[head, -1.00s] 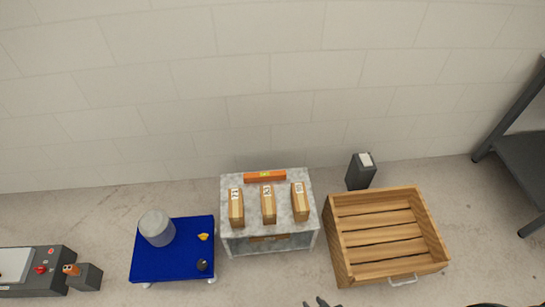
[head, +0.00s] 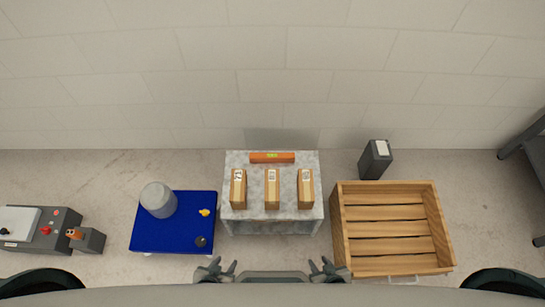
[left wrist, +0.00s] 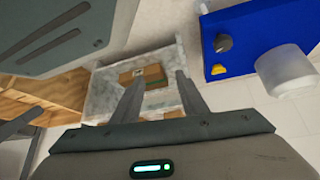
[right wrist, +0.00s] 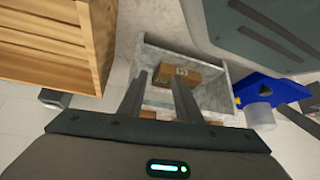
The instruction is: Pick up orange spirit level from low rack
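The orange spirit level (head: 272,157) lies flat along the back edge of the low rack (head: 250,213), behind three upright tan boxes, the middle one (head: 272,190) roughly in line with it. I cannot make the level out clearly in either wrist view. My left gripper (head: 215,267) is open and empty, in front of the rack near the bottom of the head view; its spread fingers (left wrist: 155,85) show in the left wrist view. My right gripper (head: 328,266) is also open and empty, to the right; its spread fingers (right wrist: 158,80) show in the right wrist view.
A blue cart (head: 165,235) with a grey-white canister (head: 158,199) and small items stands left of the rack. A wooden crate (head: 342,230) stands close on the right, with a dark grey box (head: 376,159) behind it. The wall (head: 270,90) is behind the rack.

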